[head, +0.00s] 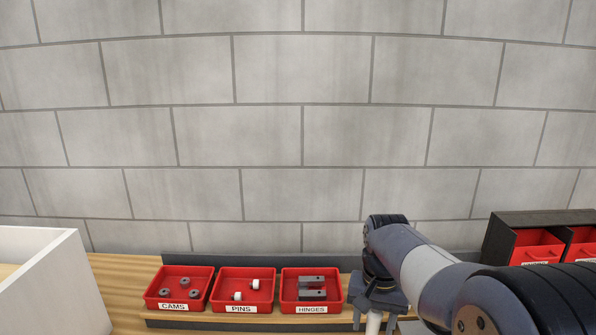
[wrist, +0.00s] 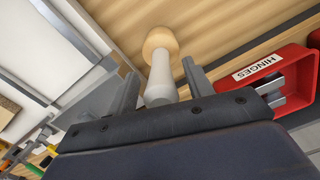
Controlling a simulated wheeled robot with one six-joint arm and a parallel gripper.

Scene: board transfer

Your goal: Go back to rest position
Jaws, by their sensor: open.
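My gripper (head: 374,318) is low over the wooden bench, just right of the red hinges bin, at the end of my arm. In the wrist view its two fingers (wrist: 160,70) stand apart, open. A pale post-like thing with a rounded wood-coloured end (wrist: 160,42) shows between them. Its white part also shows below the gripper in the head view. I cannot tell whether a finger touches it. The lower part of the gripper is cut off by the head view's bottom edge.
Red bins of cams (head: 178,287), pins (head: 246,289) and hinges (head: 312,290) stand in a row on the bench (head: 122,285). A white open box (head: 70,285) is at left, a dark rack with red bins (head: 513,232) at right. A block wall rises behind.

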